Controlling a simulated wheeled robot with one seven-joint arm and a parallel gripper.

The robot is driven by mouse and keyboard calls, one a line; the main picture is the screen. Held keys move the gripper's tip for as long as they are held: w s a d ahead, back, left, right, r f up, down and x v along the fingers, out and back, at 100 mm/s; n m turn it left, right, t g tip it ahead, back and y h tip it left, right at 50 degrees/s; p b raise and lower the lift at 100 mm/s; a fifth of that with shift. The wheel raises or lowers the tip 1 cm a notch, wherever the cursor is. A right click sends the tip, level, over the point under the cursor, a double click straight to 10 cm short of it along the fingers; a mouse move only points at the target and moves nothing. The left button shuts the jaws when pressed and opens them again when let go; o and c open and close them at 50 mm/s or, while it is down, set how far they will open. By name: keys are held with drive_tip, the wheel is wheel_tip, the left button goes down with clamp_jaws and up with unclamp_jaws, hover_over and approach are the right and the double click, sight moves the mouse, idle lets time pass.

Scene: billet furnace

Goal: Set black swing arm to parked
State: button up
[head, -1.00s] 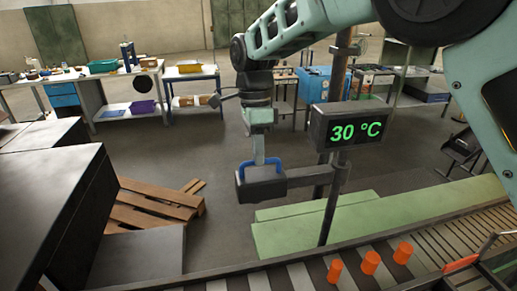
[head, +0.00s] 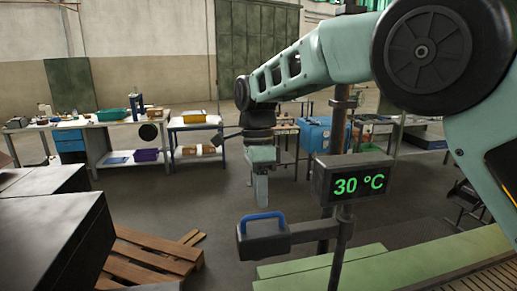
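The black swing arm (head: 302,233) is a dark bar reaching left from an upright post (head: 341,250), with a dark block at its end. A blue loop handle (head: 262,216) stands on top of that block. My gripper (head: 262,203) points down just above the handle, with its fingertips seeming slightly clear of it. I see the fingers edge-on, so their opening is hidden. A black display (head: 351,180) on the post reads 30 °C in green.
Dark cabinets (head: 55,235) fill the lower left, with wooden pallets (head: 150,260) beside them. A pale green slab (head: 340,268) lies behind the post. Workbenches (head: 110,140) stand at the back, with open floor before them.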

wheel_tip(320, 180, up, 14)
drive_tip(key=w, duration=0.2)
drive_tip(key=shift+w+a, duration=0.25)
drive_tip(key=shift+w, duration=0.15)
drive_tip(key=shift+r, duration=0.1)
drive_tip(key=s+d+f+n+b, duration=0.4)
drive_tip(key=s+f+n, duration=0.4)
drive_tip(key=s+f, duration=0.2)
drive_tip(key=s+d+f+n+t+b, duration=0.1)
drive_tip(key=s+d+f+n+b, duration=0.3)
drive_tip(key=s+f, duration=0.7)
drive_tip(key=s+d+f+n+t+y+b, duration=0.1)
drive_tip(key=s+d+f+n+b, duration=0.4)
drive_tip(key=s+f+n+b, duration=0.3)
drive_tip(key=s+f+n, duration=0.3)
drive_tip(key=f, duration=0.4)
drive_tip(key=shift+s+f+n, duration=0.15)
drive_tip(key=shift+f+n, duration=0.05)
drive_tip(key=shift+n, duration=0.2)
drive_tip(key=shift+d, duration=0.1)
